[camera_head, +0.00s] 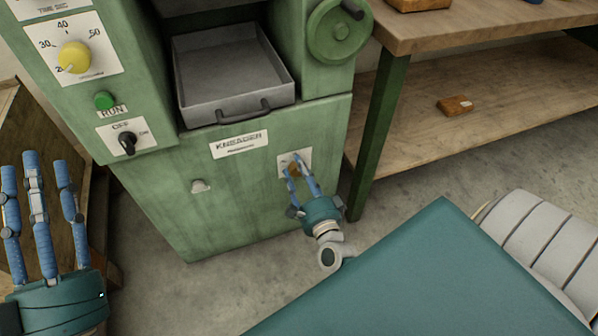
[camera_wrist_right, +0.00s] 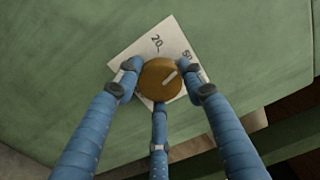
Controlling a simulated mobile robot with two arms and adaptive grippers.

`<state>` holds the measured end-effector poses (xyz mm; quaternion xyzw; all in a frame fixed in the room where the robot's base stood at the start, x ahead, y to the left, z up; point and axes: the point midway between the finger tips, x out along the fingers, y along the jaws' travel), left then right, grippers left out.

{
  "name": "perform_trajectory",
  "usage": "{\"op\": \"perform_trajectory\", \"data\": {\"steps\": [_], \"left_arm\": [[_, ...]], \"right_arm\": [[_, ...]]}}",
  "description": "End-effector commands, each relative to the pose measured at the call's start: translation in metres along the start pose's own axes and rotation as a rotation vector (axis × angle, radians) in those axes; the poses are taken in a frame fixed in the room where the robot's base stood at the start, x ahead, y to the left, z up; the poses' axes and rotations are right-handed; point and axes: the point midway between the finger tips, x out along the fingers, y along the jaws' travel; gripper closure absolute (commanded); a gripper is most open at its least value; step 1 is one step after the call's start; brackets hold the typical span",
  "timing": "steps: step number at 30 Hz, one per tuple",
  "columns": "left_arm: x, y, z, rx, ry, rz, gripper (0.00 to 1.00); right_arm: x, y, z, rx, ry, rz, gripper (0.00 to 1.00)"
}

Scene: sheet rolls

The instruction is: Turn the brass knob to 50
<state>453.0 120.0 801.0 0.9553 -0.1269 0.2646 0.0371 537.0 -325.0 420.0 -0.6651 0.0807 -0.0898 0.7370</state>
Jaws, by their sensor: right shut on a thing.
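The brass knob (camera_head: 293,169) sits on a small white dial plate, low on the right of the green machine's front. In the right wrist view the round brass knob (camera_wrist_right: 158,80) shows a pale pointer line aimed to the upper right, towards a partly hidden mark that looks like 50. A 20 mark is readable above the knob. My right gripper (camera_head: 298,164) is shut on the knob, its blue fingers around it, also in the right wrist view (camera_wrist_right: 158,85). My left gripper (camera_head: 36,160) is open and empty at the left edge, fingers pointing up.
The green machine carries a yellow knob (camera_head: 75,57), a green RUN button (camera_head: 105,101), a black switch (camera_head: 127,141), a grey tray (camera_head: 232,75) and a green handwheel (camera_head: 338,28). A wooden workbench (camera_head: 470,25) with a lower shelf stands at the right.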

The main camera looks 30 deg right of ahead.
Motion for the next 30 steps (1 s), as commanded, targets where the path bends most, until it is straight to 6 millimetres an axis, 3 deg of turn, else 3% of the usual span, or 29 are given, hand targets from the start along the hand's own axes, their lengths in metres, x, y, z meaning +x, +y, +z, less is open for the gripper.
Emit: {"op": "perform_trajectory", "data": {"steps": [1,14,30], "left_arm": [[-0.001,0.001,-0.003,-0.001,0.017,0.001,0.6],[-0.002,0.003,-0.027,-0.005,0.123,0.005,0.6],[-0.003,0.003,-0.029,-0.005,0.134,0.005,0.6]], "right_arm": [[-0.003,0.007,0.007,0.036,-0.014,0.015,0.87],[-0.003,0.004,0.008,0.222,-0.014,0.013,0.87],[-0.001,0.001,0.009,0.246,-0.015,0.009,0.87]]}}
